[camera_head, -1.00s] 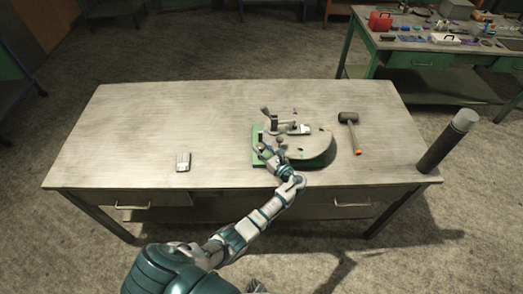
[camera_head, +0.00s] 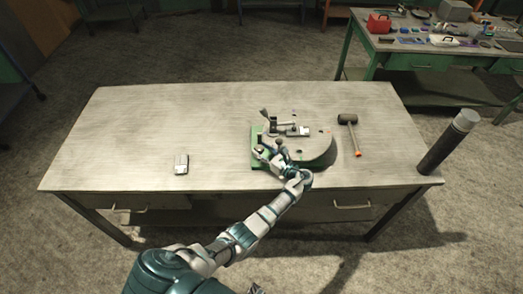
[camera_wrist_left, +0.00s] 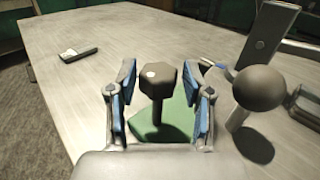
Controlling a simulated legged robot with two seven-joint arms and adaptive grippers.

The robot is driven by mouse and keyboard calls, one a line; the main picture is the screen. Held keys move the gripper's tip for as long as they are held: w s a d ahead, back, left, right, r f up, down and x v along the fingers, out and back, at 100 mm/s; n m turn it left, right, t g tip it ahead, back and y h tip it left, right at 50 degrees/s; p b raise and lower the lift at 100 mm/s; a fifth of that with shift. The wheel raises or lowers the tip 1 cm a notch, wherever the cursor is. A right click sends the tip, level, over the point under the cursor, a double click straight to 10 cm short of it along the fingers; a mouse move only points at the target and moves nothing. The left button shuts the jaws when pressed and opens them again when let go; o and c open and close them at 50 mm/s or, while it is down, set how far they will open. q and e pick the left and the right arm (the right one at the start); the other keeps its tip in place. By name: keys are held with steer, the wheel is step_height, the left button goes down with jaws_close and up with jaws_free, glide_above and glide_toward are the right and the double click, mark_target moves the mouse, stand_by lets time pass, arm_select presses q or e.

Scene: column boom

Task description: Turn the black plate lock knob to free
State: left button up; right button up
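A black faceted knob (camera_wrist_left: 158,80) on a short dark stem stands over a green base (camera_wrist_left: 165,123) in the left wrist view. My left gripper (camera_wrist_left: 166,92) is open, with one blue-padded finger on each side of the knob. Gaps show between the knob and both fingers. In the head view, my left gripper (camera_head: 263,151) is at the front left of the round grey plate (camera_head: 315,150), over the green base (camera_head: 256,160), and the arm hides part of the fixture. The knob cannot be made out clearly there. My right gripper is not in view.
A dark ball-ended lever (camera_wrist_left: 259,88) stands close right of the left gripper. A mallet (camera_head: 349,130) lies right of the plate, and a small grey object (camera_head: 181,164) lies to the left. A dark cylinder (camera_head: 447,143) stands at the right edge. The table's left side is mostly clear.

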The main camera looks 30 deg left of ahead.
arm_select(q)
steer(key=shift+d, duration=0.1)
steer(key=v, duration=1.2)
steer(key=shift+w, duration=0.1)
steer(key=shift+f, duration=0.1)
